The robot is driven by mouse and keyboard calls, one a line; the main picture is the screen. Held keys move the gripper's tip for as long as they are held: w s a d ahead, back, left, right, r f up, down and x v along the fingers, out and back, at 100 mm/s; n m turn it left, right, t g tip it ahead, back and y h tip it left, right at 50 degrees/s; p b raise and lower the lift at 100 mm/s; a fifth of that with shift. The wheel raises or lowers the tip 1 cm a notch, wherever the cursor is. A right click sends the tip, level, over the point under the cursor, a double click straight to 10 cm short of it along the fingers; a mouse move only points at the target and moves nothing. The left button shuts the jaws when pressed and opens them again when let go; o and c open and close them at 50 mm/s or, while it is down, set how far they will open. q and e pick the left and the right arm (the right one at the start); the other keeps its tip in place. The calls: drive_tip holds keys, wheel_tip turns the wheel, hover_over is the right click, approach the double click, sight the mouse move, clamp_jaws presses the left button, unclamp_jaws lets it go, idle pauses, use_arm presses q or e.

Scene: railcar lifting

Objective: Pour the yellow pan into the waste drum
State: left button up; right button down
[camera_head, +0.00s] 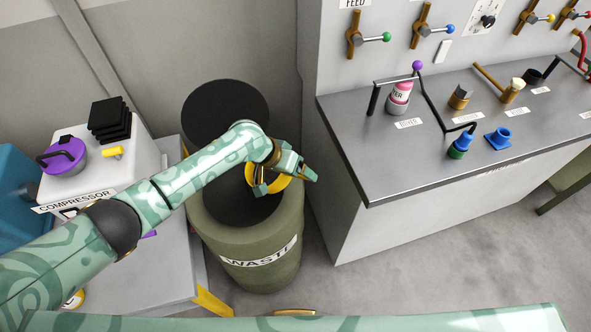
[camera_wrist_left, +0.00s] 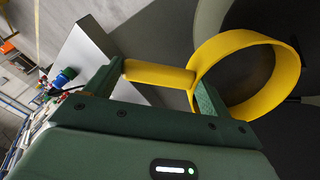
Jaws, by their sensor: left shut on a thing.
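The waste drum (camera_head: 222,226), olive green with a WASTE label, stands open between the compressor bench and the counter. My left gripper (camera_head: 288,172) is over the drum's opening. It is shut on the handle of the yellow pan (camera_head: 250,176), which is mostly hidden behind my wrist. In the left wrist view the pan (camera_wrist_left: 290,85) shows as a round yellow wall with a dark inside, and its handle lies between the fingers (camera_wrist_left: 160,84). The pan looks tipped; I cannot tell whether anything is in it. My right gripper is not visible.
Floor is clear before the counter.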

use_arm(q)
drive_tip(key=shift+s+a+r+h, duration=0.2)
drive_tip(key=shift+a+r+h, duration=0.3)
drive_tip(key=shift+a, duration=0.1)
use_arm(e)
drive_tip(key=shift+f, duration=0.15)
use_arm(q)
drive_tip(key=shift+s+a+r+t+h+b, duration=0.3)
drive_tip(key=shift+a+r+t+h+b, duration=0.2)
drive_tip(key=shift+a+r+h+b, duration=0.6)
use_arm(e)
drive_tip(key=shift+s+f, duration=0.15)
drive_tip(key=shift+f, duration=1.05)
use_arm(q)
drive_tip(key=shift+s+a+f+b, duration=0.1)
drive_tip(key=shift+f+b, duration=0.1)
drive_tip(key=shift+b, duration=0.65)
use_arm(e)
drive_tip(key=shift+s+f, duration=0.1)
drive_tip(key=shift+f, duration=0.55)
